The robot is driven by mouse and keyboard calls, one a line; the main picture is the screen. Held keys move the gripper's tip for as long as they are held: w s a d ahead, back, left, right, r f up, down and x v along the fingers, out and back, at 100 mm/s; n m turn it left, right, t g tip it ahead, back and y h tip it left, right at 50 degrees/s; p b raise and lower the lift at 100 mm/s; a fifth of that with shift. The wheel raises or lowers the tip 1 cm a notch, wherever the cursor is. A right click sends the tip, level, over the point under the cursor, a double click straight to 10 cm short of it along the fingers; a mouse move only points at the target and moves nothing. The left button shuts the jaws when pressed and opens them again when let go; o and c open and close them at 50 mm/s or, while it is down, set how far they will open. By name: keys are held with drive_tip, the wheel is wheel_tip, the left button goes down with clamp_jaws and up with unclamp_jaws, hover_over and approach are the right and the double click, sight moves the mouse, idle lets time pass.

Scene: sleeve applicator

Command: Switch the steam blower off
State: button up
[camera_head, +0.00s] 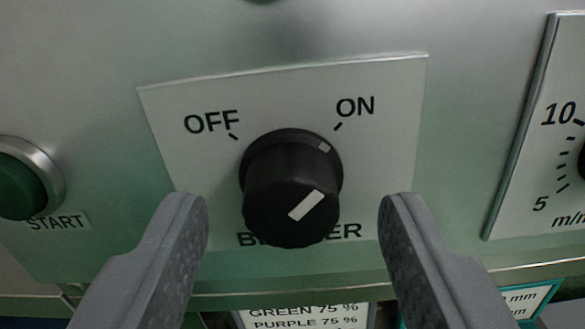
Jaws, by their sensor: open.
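The blower knob (291,188) is a black rotary switch on a light label plate (385,120) marked OFF at upper left and ON at upper right. Its white pointer marks slant up to the right, toward the ON tick. The knob covers the middle of the word below it, which starts with B and ends in ER. My gripper (294,208) is open, with one grey finger on each side of the knob. Clear gaps show between the fingers and the knob in the picture; how deep the fingertips reach cannot be told.
A green START button (22,188) in a metal ring is at the left edge. A dial plate (540,130) with 5 and 10 marks is at the right edge. Below the panel are a printed label (305,316) and a teal-edged card (528,298).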

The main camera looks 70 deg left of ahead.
drive_tip(key=shift+w+a, duration=0.15)
drive_tip(key=shift+a, duration=0.15)
drive_tip(key=c, duration=1)
drive_tip(key=shift+o, duration=0.2)
